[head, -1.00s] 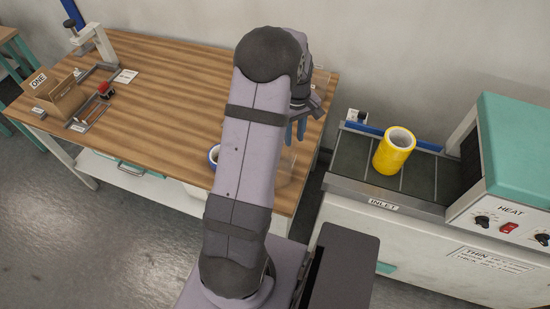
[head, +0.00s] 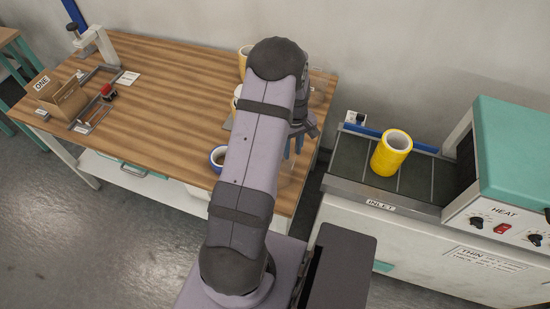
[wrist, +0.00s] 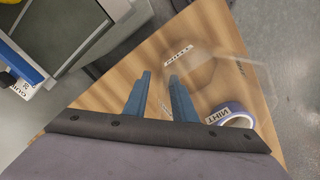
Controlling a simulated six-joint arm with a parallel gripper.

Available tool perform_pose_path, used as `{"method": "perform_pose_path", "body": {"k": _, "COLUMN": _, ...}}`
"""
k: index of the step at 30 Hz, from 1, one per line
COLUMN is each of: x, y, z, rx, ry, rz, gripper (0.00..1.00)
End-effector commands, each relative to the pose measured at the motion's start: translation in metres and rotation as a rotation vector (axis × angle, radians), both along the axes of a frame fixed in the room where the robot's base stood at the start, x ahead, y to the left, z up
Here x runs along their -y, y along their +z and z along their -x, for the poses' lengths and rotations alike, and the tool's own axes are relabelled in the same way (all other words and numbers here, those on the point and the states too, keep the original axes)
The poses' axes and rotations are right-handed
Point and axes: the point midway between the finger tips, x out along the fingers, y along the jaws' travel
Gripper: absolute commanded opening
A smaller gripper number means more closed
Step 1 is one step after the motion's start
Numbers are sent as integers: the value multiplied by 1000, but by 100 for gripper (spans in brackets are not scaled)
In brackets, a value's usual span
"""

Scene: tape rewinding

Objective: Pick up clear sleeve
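The clear sleeve is hard to make out. In the wrist view, a faint transparent shape (wrist: 222,55) on the wooden table, ahead and right of the fingers, looks like it. My gripper (wrist: 159,77) has two blue fingers held apart, with bare wood between them and nothing gripped. In the head view, the gripper (head: 293,146) hangs over the table's right end, partly behind my arm. A see-through outline also shows beside the fingers there, too faint to place exactly.
A blue-rimmed roll (wrist: 235,116) by a THIN label lies near the fingers. A yellow roll (head: 391,152) stands on the inlet conveyor (head: 345,165), right of the table, before the teal heater (head: 520,145). A cardboard box (head: 65,97) is at the table's left. The table's middle is clear.

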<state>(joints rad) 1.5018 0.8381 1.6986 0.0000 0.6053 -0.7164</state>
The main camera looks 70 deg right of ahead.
Motion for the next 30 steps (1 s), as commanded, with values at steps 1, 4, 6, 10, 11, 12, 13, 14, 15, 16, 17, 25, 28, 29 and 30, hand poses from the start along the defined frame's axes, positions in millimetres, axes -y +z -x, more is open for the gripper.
{"method": "perform_pose_path", "body": {"k": 1, "x": -2, "y": -2, "z": -1, "rx": 0, "ry": 1, "rz": -4, "gripper": 24}}
{"method": "perform_pose_path", "body": {"k": 4, "x": -1, "y": -14, "z": -1, "rx": -1, "ry": 0, "rz": -2, "gripper": 24}}
{"method": "perform_pose_path", "body": {"k": 6, "x": -1, "y": -20, "z": 0, "rx": -1, "ry": 0, "rz": -2, "gripper": 24}}
{"method": "perform_pose_path", "body": {"k": 10, "x": 0, "y": -25, "z": 0, "rx": -1, "ry": 0, "rz": 1, "gripper": 24}}
{"method": "perform_pose_path", "body": {"k": 11, "x": 0, "y": -26, "z": 0, "rx": -1, "ry": 0, "rz": 1, "gripper": 24}}
{"method": "perform_pose_path", "body": {"k": 12, "x": 0, "y": -26, "z": 0, "rx": -1, "ry": 0, "rz": 1, "gripper": 24}}
{"method": "perform_pose_path", "body": {"k": 13, "x": 0, "y": -27, "z": 0, "rx": 0, "ry": 0, "rz": 1, "gripper": 24}}
{"method": "perform_pose_path", "body": {"k": 14, "x": 0, "y": -27, "z": 0, "rx": 0, "ry": 0, "rz": 1, "gripper": 24}}
{"method": "perform_pose_path", "body": {"k": 15, "x": 0, "y": -27, "z": 0, "rx": 0, "ry": 0, "rz": 1, "gripper": 24}}
{"method": "perform_pose_path", "body": {"k": 16, "x": 0, "y": -26, "z": 0, "rx": 0, "ry": 0, "rz": 1, "gripper": 24}}
{"method": "perform_pose_path", "body": {"k": 17, "x": 0, "y": -26, "z": 0, "rx": 0, "ry": 0, "rz": 1, "gripper": 24}}
{"method": "perform_pose_path", "body": {"k": 25, "x": 0, "y": -26, "z": 0, "rx": -1, "ry": 0, "rz": 1, "gripper": 0}}
{"method": "perform_pose_path", "body": {"k": 28, "x": 0, "y": -26, "z": 0, "rx": -1, "ry": 0, "rz": 1, "gripper": 0}}
{"method": "perform_pose_path", "body": {"k": 29, "x": 0, "y": -26, "z": 0, "rx": -1, "ry": 0, "rz": 1, "gripper": 0}}
{"method": "perform_pose_path", "body": {"k": 30, "x": 0, "y": -26, "z": 0, "rx": -1, "ry": 0, "rz": 1, "gripper": 0}}
